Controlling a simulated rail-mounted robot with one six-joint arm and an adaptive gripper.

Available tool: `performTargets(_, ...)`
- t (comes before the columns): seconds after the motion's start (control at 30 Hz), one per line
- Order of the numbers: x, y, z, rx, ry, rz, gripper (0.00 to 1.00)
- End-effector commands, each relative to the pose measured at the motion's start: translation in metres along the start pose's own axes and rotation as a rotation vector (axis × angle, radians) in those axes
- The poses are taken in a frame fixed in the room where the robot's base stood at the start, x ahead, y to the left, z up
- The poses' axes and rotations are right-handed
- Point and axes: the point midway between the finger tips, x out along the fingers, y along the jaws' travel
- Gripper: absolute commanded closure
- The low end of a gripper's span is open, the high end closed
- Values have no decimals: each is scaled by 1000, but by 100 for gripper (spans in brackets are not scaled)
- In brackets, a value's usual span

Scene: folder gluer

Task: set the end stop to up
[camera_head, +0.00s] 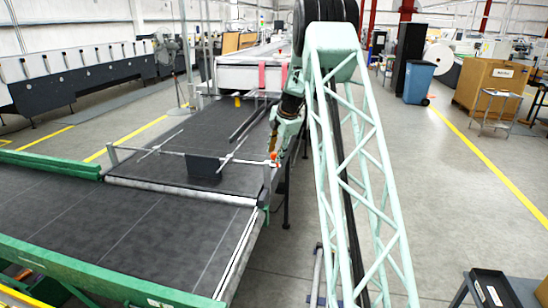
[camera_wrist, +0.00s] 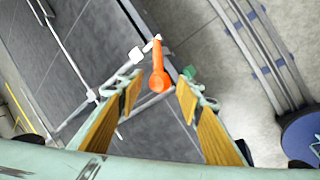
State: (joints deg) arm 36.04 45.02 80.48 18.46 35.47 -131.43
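A thin metal cross bar (camera_head: 160,150) spans the dark conveyor belt, with a dark rectangular plate (camera_head: 204,166) on it, which looks like the end stop. The plate sits low, close to the belt. An orange lever (camera_head: 274,158) is at the bar's right end, by the belt's edge. My gripper (camera_head: 275,143) is just above the lever. In the wrist view my gripper (camera_wrist: 158,95) is open, with its brown-padded fingers apart. The orange lever (camera_wrist: 159,72) shows between and just beyond the fingertips, with a visible gap on both sides; contact is not visible.
Green side rails (camera_head: 90,272) edge the nearer belt (camera_head: 100,225). A metal frame rail (camera_wrist: 262,55) runs right of the lever in the wrist view. A blue bin (camera_head: 418,82) and a cardboard box (camera_head: 490,85) stand far right. The floor on the right is mostly clear.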

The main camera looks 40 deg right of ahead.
Motion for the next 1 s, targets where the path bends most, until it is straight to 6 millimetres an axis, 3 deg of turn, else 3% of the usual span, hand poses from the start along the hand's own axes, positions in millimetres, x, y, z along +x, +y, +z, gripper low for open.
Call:
performTargets(0.3,24,0,0,0,0,0,67)
performTargets(0.77,29,0,0,0,0,0,67)
performTargets(1.0,29,0,0,0,0,0,88)
